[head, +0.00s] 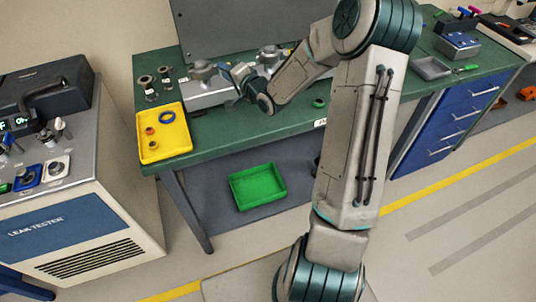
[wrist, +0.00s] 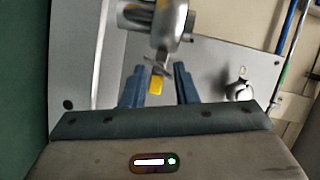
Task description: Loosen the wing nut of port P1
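In the wrist view my gripper (wrist: 158,78) has its two blue-grey fingers apart. A small silver winged piece (wrist: 158,68), which looks like the wing nut, sits under a metal clamp or flange (wrist: 168,25) near the fingertips. A yellow tab (wrist: 156,85) shows between the fingers, with gaps on both sides. I cannot read a port label, so I cannot tell whether this is P1. In the head view my gripper (head: 238,74) is beside a grey metal block with a fitting (head: 207,83) on the green bench; its fingertips are too small to make out there.
A yellow tray (head: 178,143) with rings stands at the bench's (head: 235,125) left front, near dark fittings (head: 150,88). A second fitting (head: 270,58) is behind my gripper. A leak tester (head: 70,240) stands left. A green bin (head: 257,187) is on the lower shelf.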

